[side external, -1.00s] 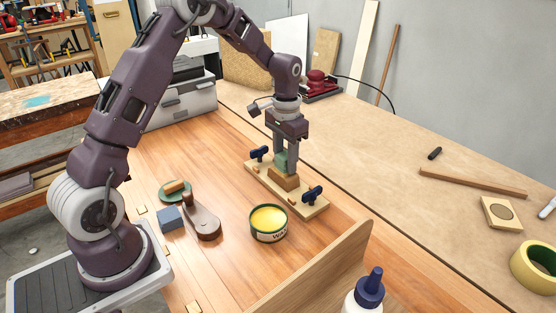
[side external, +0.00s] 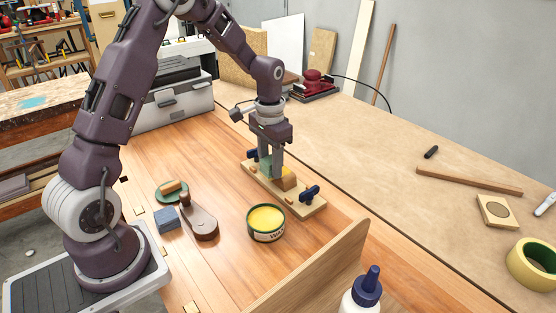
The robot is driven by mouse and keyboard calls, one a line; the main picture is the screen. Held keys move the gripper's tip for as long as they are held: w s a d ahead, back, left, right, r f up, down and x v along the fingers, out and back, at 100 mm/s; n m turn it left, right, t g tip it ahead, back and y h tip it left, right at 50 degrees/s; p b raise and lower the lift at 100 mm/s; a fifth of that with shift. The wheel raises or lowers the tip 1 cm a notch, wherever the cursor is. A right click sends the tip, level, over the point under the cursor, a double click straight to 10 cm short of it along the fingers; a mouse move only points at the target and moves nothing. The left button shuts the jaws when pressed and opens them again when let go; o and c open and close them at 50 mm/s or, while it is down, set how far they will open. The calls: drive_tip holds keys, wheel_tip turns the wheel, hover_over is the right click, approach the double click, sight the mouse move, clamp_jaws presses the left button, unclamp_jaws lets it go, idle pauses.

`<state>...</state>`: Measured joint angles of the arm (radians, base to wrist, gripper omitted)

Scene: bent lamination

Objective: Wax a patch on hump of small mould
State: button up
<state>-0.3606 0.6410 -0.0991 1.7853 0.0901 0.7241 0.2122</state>
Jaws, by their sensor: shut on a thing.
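The small mould is a wooden hump (side external: 289,181) on a pale base board (side external: 305,208), with its right part in clear view. A dark blue clamp shows at each end of the board, the near one (side external: 309,193) and the far one (side external: 252,155). My gripper (side external: 270,170) points down at the hump's left side, shut on a green pad (side external: 266,167). The pad is partly hidden by the fingers; I cannot tell whether it touches the hump. An open tin of yellow wax (side external: 266,222) stands in front of the board.
A green disc (side external: 168,196) with a wooden piece on it, a blue-grey block (side external: 166,219) and a wooden tool with a knob (side external: 201,224) lie left of the tin. A wooden rail (side external: 310,275) and a white bottle (side external: 361,296) stand in front. Bench behind the disc is clear.

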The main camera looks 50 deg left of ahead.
drive_tip(key=shift+w, duration=3.05)
drive_tip(key=shift+s, duration=3.1)
drive_tip(key=shift+r, duration=4.2)
